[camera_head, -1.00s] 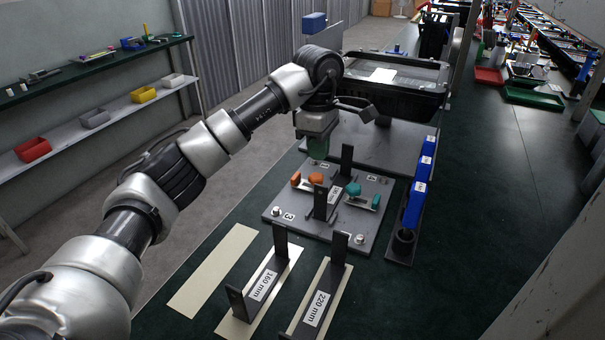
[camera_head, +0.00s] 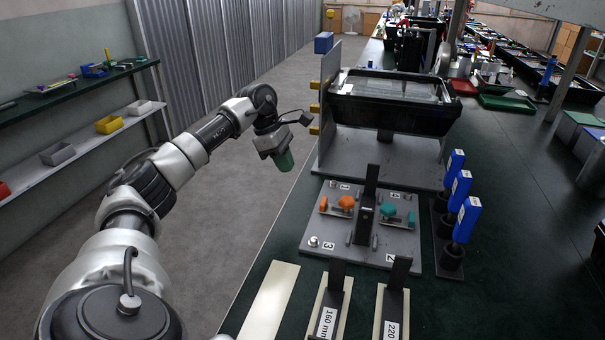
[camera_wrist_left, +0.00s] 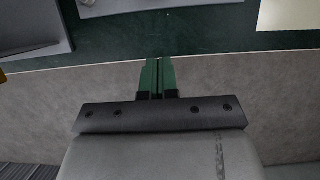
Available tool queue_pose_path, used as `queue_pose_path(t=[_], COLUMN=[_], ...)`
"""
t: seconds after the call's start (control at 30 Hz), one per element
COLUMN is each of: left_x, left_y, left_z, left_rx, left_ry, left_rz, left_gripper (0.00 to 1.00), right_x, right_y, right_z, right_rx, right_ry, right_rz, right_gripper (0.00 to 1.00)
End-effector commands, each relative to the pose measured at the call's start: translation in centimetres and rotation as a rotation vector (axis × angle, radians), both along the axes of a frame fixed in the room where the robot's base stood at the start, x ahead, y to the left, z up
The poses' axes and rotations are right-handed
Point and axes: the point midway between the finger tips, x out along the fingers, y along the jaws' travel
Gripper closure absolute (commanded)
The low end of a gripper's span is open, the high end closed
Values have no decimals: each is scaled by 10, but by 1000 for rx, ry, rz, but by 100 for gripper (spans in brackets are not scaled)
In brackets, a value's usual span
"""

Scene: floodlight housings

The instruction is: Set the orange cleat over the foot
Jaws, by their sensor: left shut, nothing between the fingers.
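The orange cleat (camera_head: 346,202) lies on the left half of the dark grey fixture plate (camera_head: 335,228), with a smaller orange piece (camera_head: 323,204) just left of it. My left gripper (camera_head: 285,160) hangs left of the plate, beyond the bench edge and apart from the cleat. Its green fingers (camera_wrist_left: 157,75) are shut and empty in the wrist view. My right gripper is not in view.
A teal cleat (camera_head: 389,210) lies on the plate's right half. Blue-handled tools (camera_head: 460,190) stand in a holder to the right. Brackets marked 160 mm (camera_head: 329,310) and 220 (camera_head: 392,310) lie in front. A black floodlight housing (camera_head: 390,105) stands behind.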

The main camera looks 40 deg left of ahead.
Motion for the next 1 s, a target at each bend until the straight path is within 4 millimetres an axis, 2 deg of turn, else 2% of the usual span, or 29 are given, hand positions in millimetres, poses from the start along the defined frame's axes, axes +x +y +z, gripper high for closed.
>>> queue_pose_path(t=[0.2,0.4,0.53,0.7,1.0], left_x=[8,15,26,33,35], left_y=[-16,-30,-49,-61,-64], left_z=[-45,-82,-78,-79,-80], left_rx=[-1,-1,-2,-1,1], left_ry=[6,6,-1,1,2], left_rz=[-4,-2,-5,-4,-2], left_gripper=[100,100,100,100,100], right_x=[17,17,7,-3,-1], right_y=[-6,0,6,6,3], right_z=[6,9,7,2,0], right_rx=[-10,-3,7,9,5], right_ry=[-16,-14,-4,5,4], right_rz=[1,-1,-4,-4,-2], right_gripper=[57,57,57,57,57])
